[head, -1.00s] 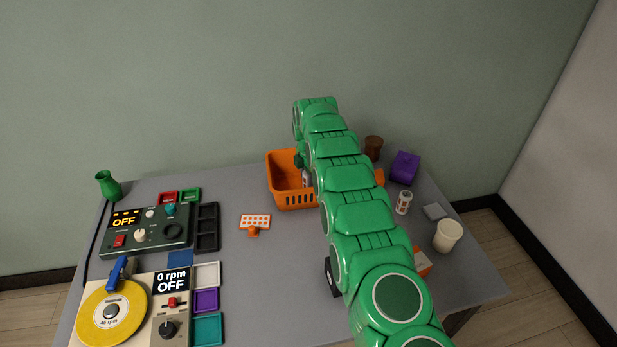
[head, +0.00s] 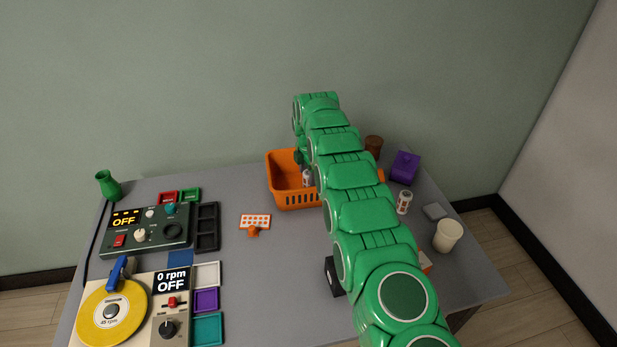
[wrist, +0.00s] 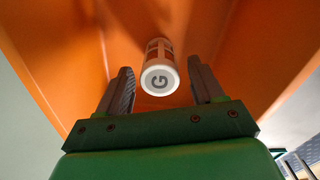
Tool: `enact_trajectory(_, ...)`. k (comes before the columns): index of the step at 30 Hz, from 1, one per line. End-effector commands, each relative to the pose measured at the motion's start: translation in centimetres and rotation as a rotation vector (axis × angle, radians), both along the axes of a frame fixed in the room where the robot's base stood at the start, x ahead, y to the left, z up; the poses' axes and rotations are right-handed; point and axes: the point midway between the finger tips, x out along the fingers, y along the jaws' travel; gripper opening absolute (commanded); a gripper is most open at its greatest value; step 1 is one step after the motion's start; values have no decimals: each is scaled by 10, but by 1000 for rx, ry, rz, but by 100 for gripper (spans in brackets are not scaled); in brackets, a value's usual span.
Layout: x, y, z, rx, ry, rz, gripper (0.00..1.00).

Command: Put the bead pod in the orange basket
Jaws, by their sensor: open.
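My gripper (wrist: 160,68) is open, with a finger on each side of the pod and a visible gap to both. In the head view my green arm hides most of the gripper and the basket's right part.
A similar patterned white cylinder (head: 404,202) stands right of my arm, near a purple block (head: 405,166), a brown cylinder (head: 374,146) and a cream cup (head: 448,236). An orange-and-white perforated piece (head: 255,222) lies left of the basket. The table's middle front is mostly clear.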

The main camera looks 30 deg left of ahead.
Motion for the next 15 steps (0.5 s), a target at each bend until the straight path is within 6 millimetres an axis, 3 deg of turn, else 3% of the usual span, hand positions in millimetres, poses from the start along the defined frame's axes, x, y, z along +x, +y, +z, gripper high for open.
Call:
enact_trajectory(9,1,0,60,3,-3,0,67)
enact_trajectory(15,1,0,83,2,-1,0,67)
